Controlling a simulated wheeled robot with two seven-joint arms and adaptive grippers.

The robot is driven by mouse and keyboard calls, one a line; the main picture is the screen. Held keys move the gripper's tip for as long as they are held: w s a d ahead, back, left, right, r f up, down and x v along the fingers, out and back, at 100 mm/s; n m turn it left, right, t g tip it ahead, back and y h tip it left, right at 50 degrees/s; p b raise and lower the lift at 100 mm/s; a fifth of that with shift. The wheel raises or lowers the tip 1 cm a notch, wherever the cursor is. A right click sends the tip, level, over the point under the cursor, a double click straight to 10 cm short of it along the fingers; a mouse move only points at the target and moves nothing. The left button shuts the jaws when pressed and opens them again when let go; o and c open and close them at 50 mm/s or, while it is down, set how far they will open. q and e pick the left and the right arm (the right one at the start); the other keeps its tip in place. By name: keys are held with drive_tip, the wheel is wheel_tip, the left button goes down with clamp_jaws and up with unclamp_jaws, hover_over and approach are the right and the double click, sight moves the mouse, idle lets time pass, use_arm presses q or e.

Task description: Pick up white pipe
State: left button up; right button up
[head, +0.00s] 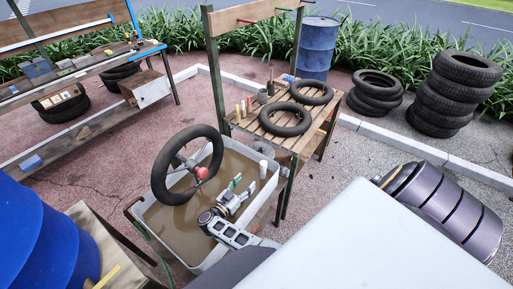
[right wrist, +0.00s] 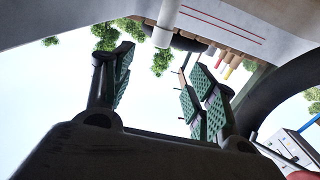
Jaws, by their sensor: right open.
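The white pipe (head: 263,169) is a short, upright white cylinder at the right side of the grey cart tray, near its far corner. My right gripper (head: 243,187) is over the tray, left of and nearer than the pipe, with its green-padded fingers apart and nothing between them. In the right wrist view, the white pipe (right wrist: 165,25) shows at the top, beyond the fingertips of the open gripper (right wrist: 162,68) and roughly in line with the gap. My left gripper is not in view.
Behind stands a slatted wooden table (head: 310,125) with two rings, small bottles and a tall frame. A blue barrel (head: 40,235) stands at lower left; stacked tyres (head: 455,90) stand far right.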

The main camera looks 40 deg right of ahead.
sight(261, 166)
drive_tip(key=shift+s+f, duration=0.15)
drive_tip(key=shift+d, duration=0.1)
drive_tip(key=p+x, duration=0.1)
drive_tip(key=x, duration=0.7)
drive_tip(key=shift+d+f, duration=0.1)
drive_tip(key=shift+d, duration=0.1)
idle(0.4)
drive_tip(key=shift+f+x, duration=0.15)
drive_tip(key=shift+x, duration=1.2)
drive_tip(key=shift+f+x, duration=0.15)
drive_tip(key=shift+x, duration=1.15)
drive_tip(key=shift+a, duration=0.1)
